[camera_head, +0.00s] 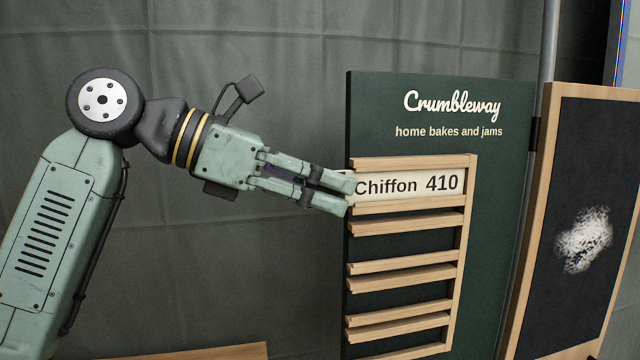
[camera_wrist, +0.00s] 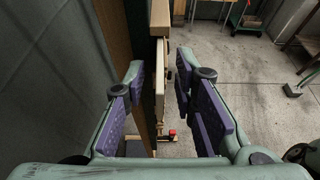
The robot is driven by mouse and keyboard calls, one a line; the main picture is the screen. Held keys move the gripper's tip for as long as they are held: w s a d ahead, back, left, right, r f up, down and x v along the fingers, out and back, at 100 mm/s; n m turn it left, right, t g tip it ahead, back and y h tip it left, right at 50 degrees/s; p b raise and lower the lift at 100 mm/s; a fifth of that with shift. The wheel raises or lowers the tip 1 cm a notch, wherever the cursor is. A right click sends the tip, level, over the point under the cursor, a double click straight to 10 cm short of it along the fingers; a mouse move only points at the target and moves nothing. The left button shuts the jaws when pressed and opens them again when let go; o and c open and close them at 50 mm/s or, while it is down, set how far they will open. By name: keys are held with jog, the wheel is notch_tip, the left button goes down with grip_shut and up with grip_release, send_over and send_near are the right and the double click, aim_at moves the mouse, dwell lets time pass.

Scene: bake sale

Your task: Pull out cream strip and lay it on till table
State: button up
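The cream strip (camera_head: 405,186), lettered "Chiffon 410", sits in the top slot of a wooden rack on the dark green sign board (camera_head: 420,95). My gripper (camera_head: 342,195) is at the strip's left end, its fingertips overlapping that end in the head view. In the wrist view its two fingers stand apart, and the pale strip (camera_wrist: 160,80) shows edge-on between them with gaps to both sides. My gripper is open and holds nothing. No table is clearly identifiable as the till table.
The lower rack slots (camera_head: 400,247) are empty. A wood-framed chalkboard (camera_head: 580,200) stands close to the right. A grey curtain (camera_head: 250,60) hangs behind. A wooden edge (camera_head: 200,352) shows at the bottom left. The wrist view shows open floor (camera_wrist: 235,70) to the right.

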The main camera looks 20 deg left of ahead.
grip_shut()
dwell(0.3)
jog(key=s+a+p, duration=0.6)
jog(key=s+a, duration=0.3)
jog(key=a, duration=0.5)
jog(key=shift+s+a, duration=0.25)
jog(key=shift+s, duration=0.15)
dwell(1.3)
dwell(0.6)
